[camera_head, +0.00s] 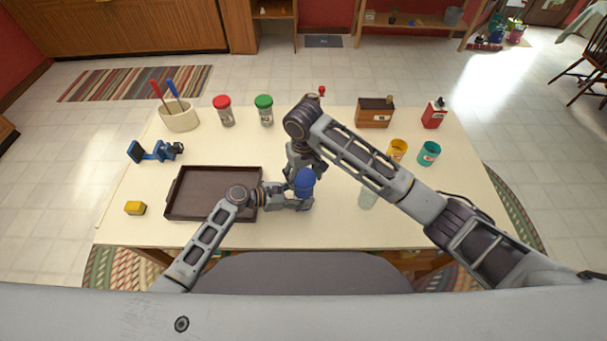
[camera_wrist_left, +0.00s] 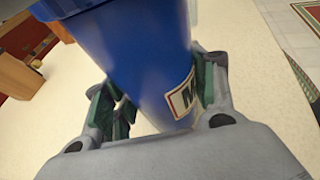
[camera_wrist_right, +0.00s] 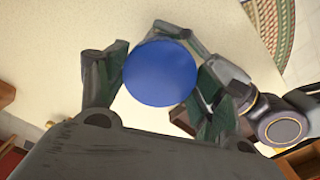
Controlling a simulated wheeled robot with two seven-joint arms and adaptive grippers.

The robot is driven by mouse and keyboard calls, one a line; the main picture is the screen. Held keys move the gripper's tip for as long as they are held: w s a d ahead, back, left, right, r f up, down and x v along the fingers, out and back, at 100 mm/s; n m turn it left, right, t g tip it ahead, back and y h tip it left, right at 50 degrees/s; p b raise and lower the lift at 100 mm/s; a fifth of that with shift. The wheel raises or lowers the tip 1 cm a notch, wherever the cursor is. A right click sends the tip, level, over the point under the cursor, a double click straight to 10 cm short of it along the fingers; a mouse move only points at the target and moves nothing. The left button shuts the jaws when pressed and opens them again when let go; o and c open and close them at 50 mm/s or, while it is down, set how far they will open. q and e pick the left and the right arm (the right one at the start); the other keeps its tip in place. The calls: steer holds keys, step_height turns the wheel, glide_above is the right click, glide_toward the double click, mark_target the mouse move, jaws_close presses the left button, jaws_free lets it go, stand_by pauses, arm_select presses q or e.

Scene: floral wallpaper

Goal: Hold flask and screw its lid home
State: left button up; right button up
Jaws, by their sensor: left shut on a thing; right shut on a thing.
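The blue flask (camera_head: 307,201) stands near the table's front middle, mostly covered by my grippers in the head view. In the left wrist view its blue body (camera_wrist_left: 135,60) carries a pale label with dark lettering. My left gripper (camera_wrist_left: 160,95) is shut around the body from the left. The round blue lid (camera_wrist_right: 160,73) fills the space between the fingers of my right gripper (camera_wrist_right: 160,85), which is shut on it from above. In the head view the lid (camera_head: 305,178) is over the flask. The seam between lid and flask is hidden, so I cannot tell how tightly they meet.
A brown tray (camera_head: 185,214) lies left of the flask. Yellow (camera_head: 397,149) and teal (camera_head: 429,153) cups stand farther right. Jars, a tool holder (camera_head: 180,121) and a wooden box (camera_head: 374,116) line the back.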

steer(key=o, duration=0.8)
steer(key=n, duration=0.6)
steer(key=shift+n, duration=3.4)
steer(key=shift+c, duration=0.4)
steer(key=c, duration=0.7)
